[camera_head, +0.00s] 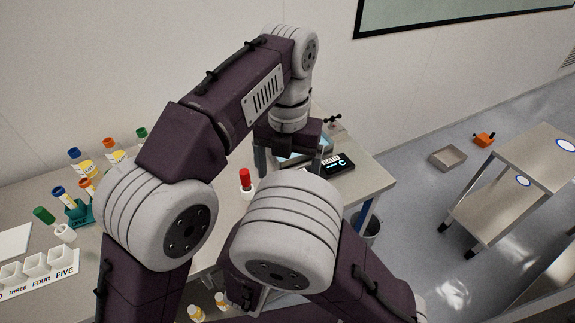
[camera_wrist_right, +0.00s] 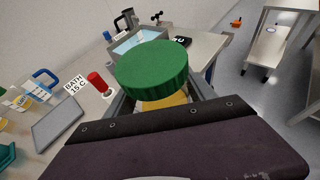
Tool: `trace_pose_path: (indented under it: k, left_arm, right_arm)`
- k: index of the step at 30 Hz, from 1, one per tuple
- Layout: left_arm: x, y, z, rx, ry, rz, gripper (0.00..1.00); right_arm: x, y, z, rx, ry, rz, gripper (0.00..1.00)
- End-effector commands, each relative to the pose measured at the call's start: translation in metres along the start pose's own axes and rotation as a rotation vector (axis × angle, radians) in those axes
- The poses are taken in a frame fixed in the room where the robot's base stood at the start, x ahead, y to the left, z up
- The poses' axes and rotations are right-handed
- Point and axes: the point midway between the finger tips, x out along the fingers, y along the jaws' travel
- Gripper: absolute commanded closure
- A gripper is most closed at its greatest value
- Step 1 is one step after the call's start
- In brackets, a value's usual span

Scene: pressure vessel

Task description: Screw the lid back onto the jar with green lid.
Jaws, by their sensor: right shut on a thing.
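The green lid (camera_wrist_right: 152,66) sits on top of a jar with yellow contents (camera_wrist_right: 165,101) in the right wrist view. I cannot tell how tightly it is on. My right gripper (camera_wrist_right: 160,106) is shut around the jar, its grey fingers on both sides below the lid. In the head view the jar, lid and right gripper are hidden behind my arm. My left gripper (camera_head: 289,166) points downward in the head view with its fingers spread wide. The white arm joint in front partly hides its tips. No left finger shows on the lid in the right wrist view.
A water bath (camera_wrist_right: 135,45) stands behind the jar, with a small display (camera_head: 339,163) to its right. Several capped tubes and a numbered white rack (camera_head: 40,275) are on the left. The table ends at the right.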

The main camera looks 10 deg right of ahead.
Motion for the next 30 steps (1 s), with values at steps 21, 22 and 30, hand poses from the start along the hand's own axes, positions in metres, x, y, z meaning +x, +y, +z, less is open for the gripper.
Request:
trace_pose_path:
  k: [21, 22, 30]
  left_arm:
    - [-0.02, 0.0, 0.0, 0.0, 0.001, 0.0, 0.13]
    - [-0.02, 0.0, 0.0, 0.0, 0.001, 0.0, 0.13]
    - [0.0, 0.026, 0.006, -0.322, -0.003, -0.005, 0.13]
  right_arm:
    - [0.0, 0.0, 0.0, 0.0, -0.001, 0.0, 1.0]
    - [0.0, 0.0, 0.0, 0.0, -0.001, 0.0, 1.0]
    - [0.0, 0.0, 0.0, 0.0, -0.001, 0.0, 1.0]
